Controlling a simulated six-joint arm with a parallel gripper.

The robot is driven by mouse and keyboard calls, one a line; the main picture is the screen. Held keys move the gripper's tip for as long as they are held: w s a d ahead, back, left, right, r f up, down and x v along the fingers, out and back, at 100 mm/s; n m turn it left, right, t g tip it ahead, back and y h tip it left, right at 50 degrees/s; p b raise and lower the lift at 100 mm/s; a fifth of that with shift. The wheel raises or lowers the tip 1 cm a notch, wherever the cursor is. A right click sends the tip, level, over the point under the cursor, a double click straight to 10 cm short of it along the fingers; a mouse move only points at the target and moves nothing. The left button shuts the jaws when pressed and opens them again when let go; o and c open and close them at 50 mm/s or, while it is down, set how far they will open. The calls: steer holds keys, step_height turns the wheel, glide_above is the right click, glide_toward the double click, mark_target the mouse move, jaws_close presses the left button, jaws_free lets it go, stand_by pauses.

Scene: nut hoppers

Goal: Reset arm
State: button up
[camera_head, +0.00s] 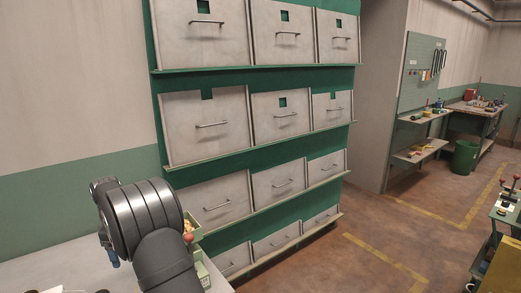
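My dark grey arm (148,222) rises at the lower left, over a pale tabletop (50,278). Its rounded joint faces me. No gripper fingers can be made out. Behind the arm, a small light green box (197,236) shows in part, with yellow-brown pieces and a red ball (188,238) at its top. More green boxes (202,272) show below it. The arm hides much of these boxes.
A green rack (250,76) of grey drawer-fronted hoppers (211,124) fills the middle. At the right are a pegboard with tools (424,70), a workbench (474,108), a green bin (465,157) and a cart (497,225). The brown floor (350,225) between is clear.

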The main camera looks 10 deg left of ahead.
steer(key=f, duration=1.4)
steer(key=shift+w+d, duration=0.3)
steer(key=shift+d, duration=0.05)
steer(key=shift+w+d+r, duration=0.1)
steer(key=shift+w+d, duration=0.4)
steer(key=shift+w, duration=0.05)
steer(key=shift+o, duration=0.3)
steer(key=o, duration=0.5)
steer(key=s+a+r+n, duration=0.3)
steer(key=s+r+n, duration=0.4)
steer(key=s+r, duration=1.45)
step_height(320, 180, down, 10)
steer(key=shift+s+a, duration=0.2)
steer(key=shift+s, duration=0.05)
